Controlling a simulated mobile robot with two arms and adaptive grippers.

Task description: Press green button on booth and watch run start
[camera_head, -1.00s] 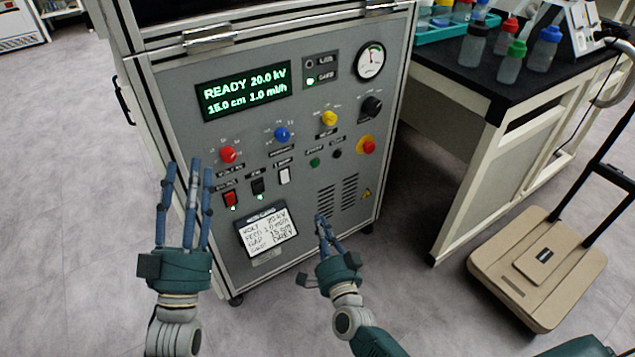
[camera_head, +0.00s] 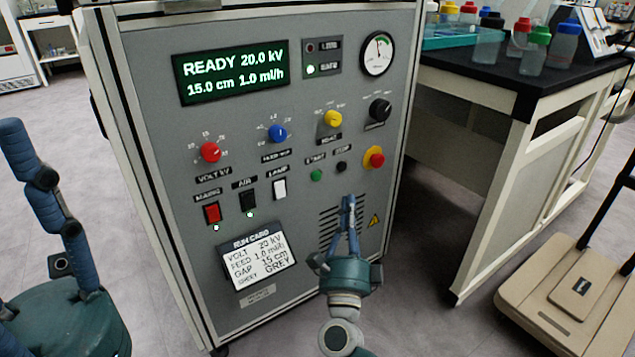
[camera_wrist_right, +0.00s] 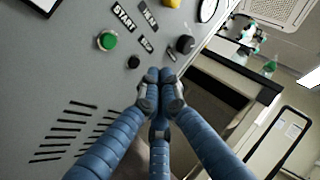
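The booth (camera_head: 150,130) is a grey panel with a lit display (camera_head: 232,72) reading READY 20.0 kV, 15.0 cm, 1.0 ml/h. The green button (camera_head: 316,175) is small and round, left of a black button (camera_head: 341,167). In the right wrist view the green button (camera_wrist_right: 107,40) is beside a START label. My right gripper (camera_head: 348,200) has its blue fingers together and empty, in front of the panel, below and right of the green button. The wrist view shows the fingertips (camera_wrist_right: 161,78) apart from the button. My left gripper (camera_head: 40,200) is open and empty, partly cut off at the left edge.
A red emergency stop (camera_head: 375,158) with a yellow collar is right of the buttons. Red, blue and yellow knobs and several switches fill the panel. A run card (camera_head: 257,262) sits low on it. A black-topped bench (camera_head: 500,78) with bottles stands right, beside a beige cart (camera_head: 560,300).

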